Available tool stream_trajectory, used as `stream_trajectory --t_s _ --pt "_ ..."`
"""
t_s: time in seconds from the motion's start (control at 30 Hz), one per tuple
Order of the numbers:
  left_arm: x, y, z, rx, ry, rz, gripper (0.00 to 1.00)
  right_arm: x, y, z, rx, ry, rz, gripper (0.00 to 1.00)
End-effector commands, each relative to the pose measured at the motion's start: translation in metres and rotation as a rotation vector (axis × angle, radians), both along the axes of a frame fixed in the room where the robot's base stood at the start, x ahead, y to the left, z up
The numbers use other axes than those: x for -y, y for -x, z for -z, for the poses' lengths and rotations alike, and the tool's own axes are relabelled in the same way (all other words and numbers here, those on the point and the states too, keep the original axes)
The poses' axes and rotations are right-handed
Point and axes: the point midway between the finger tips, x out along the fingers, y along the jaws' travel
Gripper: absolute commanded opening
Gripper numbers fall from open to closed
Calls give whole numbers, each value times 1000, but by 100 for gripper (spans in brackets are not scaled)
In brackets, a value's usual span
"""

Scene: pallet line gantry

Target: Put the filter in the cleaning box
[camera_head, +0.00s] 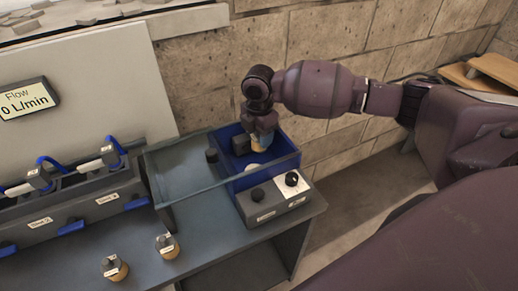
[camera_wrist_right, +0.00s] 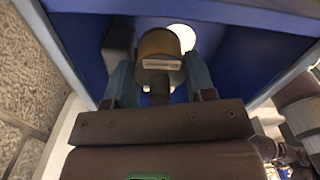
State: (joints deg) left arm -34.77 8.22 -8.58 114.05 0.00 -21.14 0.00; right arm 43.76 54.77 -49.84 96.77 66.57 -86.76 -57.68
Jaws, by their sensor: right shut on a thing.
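The cleaning box is a blue open-topped box (camera_head: 285,165) with a grey front panel, at the right end of the bench. My right gripper (camera_head: 259,140) reaches down into it from above. It is shut on a filter (camera_head: 257,149), a small tan cylinder with a dark stem. In the right wrist view the filter (camera_wrist_right: 158,45) sits between the two fingers, label toward the camera, with the blue box walls around it. I cannot tell whether it touches the box floor. A white round spot (camera_wrist_right: 182,37) shows beyond it. My left gripper is not in view.
Two similar filters with labels (camera_head: 167,246) (camera_head: 114,268) stand on the bench front. A glass-like lid or tray (camera_head: 180,172) adjoins the box's left side. Knobs (camera_head: 292,179) are on the front panel. Dark housings with blue levers (camera_head: 70,228) stand at left. A brick wall is behind.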

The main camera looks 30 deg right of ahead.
Motion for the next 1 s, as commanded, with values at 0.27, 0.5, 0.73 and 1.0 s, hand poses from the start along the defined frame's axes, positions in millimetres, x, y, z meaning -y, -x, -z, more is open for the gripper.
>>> stream_trajectory --t_s 0.27,0.5,0.73,1.0 --pt "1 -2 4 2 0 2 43 0 1 32 -4 0 1 22" --pt "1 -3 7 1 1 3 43 0 0 57 0 -1 1 22" --pt "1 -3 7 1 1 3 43 0 0 56 1 0 1 22" --pt "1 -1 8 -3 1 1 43 0 0 60 0 0 1 64"
